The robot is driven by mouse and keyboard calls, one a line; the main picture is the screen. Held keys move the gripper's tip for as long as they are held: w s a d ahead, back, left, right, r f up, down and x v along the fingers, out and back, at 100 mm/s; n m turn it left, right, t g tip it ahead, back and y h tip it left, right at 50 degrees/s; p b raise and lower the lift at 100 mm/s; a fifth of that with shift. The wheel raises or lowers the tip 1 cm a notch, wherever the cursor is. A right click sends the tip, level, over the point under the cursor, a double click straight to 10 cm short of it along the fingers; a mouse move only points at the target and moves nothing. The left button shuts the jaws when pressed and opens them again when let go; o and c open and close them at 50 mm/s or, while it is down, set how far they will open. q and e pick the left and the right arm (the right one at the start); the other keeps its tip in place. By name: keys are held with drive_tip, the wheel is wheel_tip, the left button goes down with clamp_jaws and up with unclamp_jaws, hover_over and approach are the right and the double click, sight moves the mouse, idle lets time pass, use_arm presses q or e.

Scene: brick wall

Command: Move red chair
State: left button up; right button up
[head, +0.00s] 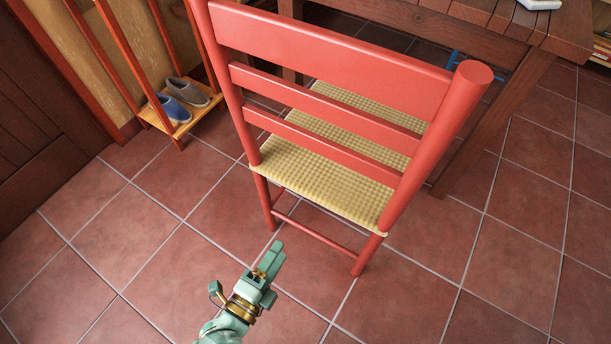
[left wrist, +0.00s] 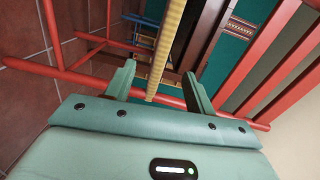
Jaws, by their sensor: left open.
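The red chair (head: 330,52) stands upright on the tiles, its slatted back towards me and its woven straw seat (head: 330,180) beyond the slats. Its far edge reaches the wooden table. My left gripper (head: 270,262) is open and empty, low in front of the chair, apart from its front rung. In the left wrist view the two fingers (left wrist: 158,85) are spread, with the seat's edge (left wrist: 167,45) seen beyond and between them. Red chair legs and rungs (left wrist: 90,55) show at the left, and back slats (left wrist: 280,60) at the right. My right gripper is not in view.
A dark wooden table (head: 480,35) stands behind the chair, with a leg at right. An orange wooden rack (head: 125,65) with a pair of shoes (head: 185,95) stands at the left by a wooden door (head: 40,120). Tiled floor is clear at the front and right.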

use_arm(q)
drive_tip(key=x, duration=0.3)
drive_tip(key=b, duration=0.3)
approach(312, 200)
drive_tip(key=x, duration=0.3)
drive_tip(key=shift+m, duration=0.3)
drive_tip(key=x, duration=0.8)
drive_tip(key=shift+w+d+r, duration=0.1)
drive_tip(key=shift+r, duration=0.05)
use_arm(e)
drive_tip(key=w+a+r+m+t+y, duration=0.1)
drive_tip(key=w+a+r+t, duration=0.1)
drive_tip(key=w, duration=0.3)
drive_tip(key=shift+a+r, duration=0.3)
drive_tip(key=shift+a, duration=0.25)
use_arm(q)
clamp_jaws()
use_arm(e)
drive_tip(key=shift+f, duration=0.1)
